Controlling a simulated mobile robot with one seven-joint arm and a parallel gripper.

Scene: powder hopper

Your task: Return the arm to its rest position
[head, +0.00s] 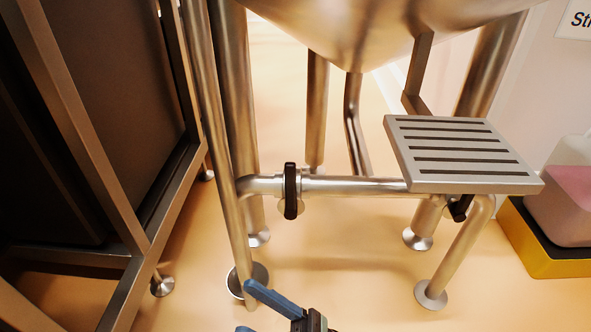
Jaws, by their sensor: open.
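My gripper (246,307) shows at the bottom edge, left of the middle. One blue finger points up and left, and a bit of a second blue part shows at the frame's edge. The jaws are open, and I see nothing between them. The finger's tip overlaps the foot of a steel leg in the picture; I cannot tell whether they touch. Most of my arm is out of view below. The steel hopper (345,25) stands above and beyond, with a horizontal pipe (365,186) under it. A black valve handle (290,191) stands upright on that pipe.
A slotted steel step (460,150) juts out at the right. A dark framed cabinet (95,120) fills the left. A yellow base with a pinkish container (565,200) stands at far right. Steel legs rise from the tan floor, which is clear at the lower middle (350,285).

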